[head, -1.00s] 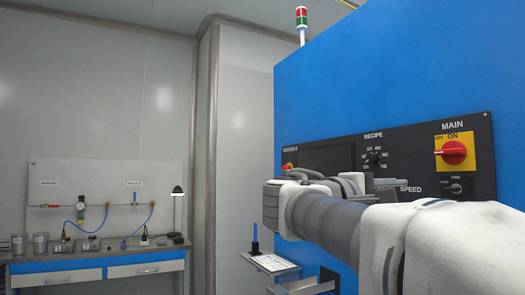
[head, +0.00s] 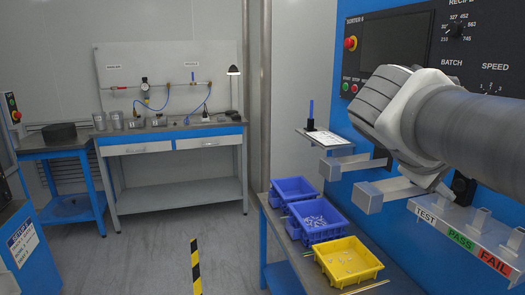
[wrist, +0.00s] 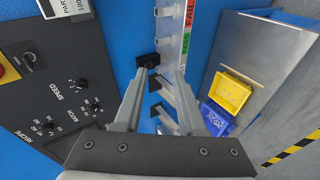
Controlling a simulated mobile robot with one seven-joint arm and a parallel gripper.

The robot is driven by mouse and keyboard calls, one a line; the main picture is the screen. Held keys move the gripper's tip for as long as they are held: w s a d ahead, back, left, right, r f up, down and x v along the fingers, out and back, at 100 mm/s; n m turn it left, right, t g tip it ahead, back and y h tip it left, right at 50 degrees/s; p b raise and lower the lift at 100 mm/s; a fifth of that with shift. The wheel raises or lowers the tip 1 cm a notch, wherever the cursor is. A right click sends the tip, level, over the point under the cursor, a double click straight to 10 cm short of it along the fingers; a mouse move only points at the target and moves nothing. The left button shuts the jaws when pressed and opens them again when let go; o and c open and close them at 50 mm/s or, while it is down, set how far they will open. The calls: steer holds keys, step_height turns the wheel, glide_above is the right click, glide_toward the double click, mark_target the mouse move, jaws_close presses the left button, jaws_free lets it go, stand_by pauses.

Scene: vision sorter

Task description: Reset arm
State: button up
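My arm reaches in from the right in the head view, its pale, grey-banded wrist in front of the blue sorter machine (head: 345,85). The fingers are hidden there. In the wrist view my gripper (wrist: 160,73) shows two grey fingers spread apart with nothing held between them. The black control panel (wrist: 50,90) lies to the left of the fingers in that view. The TEST, PASS and FAIL label strip (head: 460,237) is below my wrist in the head view.
Two blue bins (head: 295,188) and a yellow bin (head: 375,266) stand on a low bench. Grey bars (head: 368,198) and a small shelf (head: 322,138) jut from the machine. A workbench (head: 170,133) stands at the back wall. The floor between is mostly clear.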

steer(key=s+a+f+m+y, duration=0.2)
steer(key=s+a+f+y, duration=0.25)
steer(key=a+f, duration=0.35)
steer(key=s+a+f+m+y, duration=0.1)
steer(key=s+a+f+y, duration=0.3)
steer(key=a+f+y, duration=0.45)
step_height(320, 180, up, 16)
steer(key=d+h+p, duration=0.1)
steer(key=h+p, duration=0.2)
steer(key=p, duration=1.4)
steer(key=shift+s+d, duration=0.15)
steer(key=shift+d, duration=0.2)
